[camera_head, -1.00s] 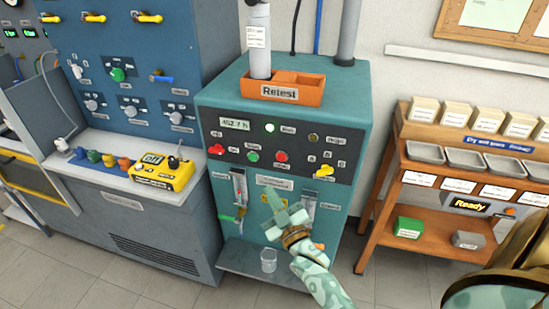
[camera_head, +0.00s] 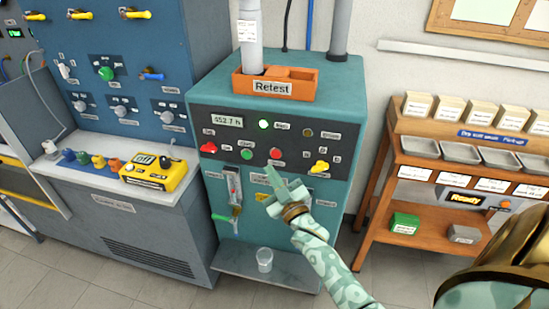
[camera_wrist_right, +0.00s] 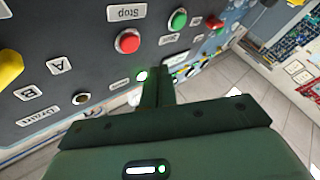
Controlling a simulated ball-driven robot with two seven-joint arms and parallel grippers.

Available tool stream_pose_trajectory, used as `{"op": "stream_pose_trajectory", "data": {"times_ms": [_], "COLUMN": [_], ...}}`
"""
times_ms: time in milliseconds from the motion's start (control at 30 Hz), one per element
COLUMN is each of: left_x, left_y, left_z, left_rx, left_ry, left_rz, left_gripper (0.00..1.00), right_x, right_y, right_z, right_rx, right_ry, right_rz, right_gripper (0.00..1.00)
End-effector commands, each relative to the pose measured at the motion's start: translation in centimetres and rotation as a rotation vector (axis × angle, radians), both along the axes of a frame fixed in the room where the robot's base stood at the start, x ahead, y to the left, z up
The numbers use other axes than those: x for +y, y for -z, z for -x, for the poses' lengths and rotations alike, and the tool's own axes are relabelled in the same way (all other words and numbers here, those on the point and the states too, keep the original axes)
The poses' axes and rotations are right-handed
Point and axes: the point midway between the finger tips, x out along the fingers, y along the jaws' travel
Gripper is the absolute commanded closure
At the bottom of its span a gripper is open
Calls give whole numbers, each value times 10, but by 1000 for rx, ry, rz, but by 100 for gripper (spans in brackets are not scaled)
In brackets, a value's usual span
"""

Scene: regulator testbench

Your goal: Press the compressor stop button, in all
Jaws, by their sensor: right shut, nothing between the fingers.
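The compressor (camera_head: 350,100) is a teal cabinet with a dark control panel. Its round red stop button (camera_head: 276,153) sits on the panel to the right of a green button (camera_head: 246,155). In the right wrist view the red stop button (camera_wrist_right: 128,41) is close, beside a "Stop" label, with the green button (camera_wrist_right: 179,19) to its right. My right gripper (camera_head: 268,171) is shut and empty, just below the stop button in the head view. Its shut fingers (camera_wrist_right: 157,85) show below the button in the wrist view, apart from it in the picture. My left gripper is not in view.
A red knob (camera_head: 208,147) and a yellow knob (camera_head: 319,167) flank the buttons. An orange "Retest" tray (camera_head: 305,90) stands on top. A glass (camera_head: 264,259) is on the lower shelf. A wooden rack (camera_head: 440,150) stands to the right, a blue bench (camera_head: 130,60) to the left.

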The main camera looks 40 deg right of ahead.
Motion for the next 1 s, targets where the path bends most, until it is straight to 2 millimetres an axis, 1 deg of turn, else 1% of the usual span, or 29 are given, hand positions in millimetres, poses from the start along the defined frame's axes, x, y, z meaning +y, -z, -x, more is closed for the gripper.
{"op": "stream_pose_trajectory", "data": {"times_ms": [33, 100, 300, 1000], "left_x": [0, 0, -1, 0], "left_y": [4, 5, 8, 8], "left_z": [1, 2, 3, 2], "left_rx": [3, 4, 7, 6], "left_ry": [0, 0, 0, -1], "left_rz": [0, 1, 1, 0], "left_gripper": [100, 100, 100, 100], "right_x": [-5, -11, -22, -24], "right_y": [2, 2, 1, 0], "right_z": [-4, -10, -19, -20], "right_rx": [1, 0, 0, 0], "right_ry": [1, 0, 0, 0], "right_rz": [1, 0, 1, -1], "right_gripper": [100, 100, 100, 100]}}
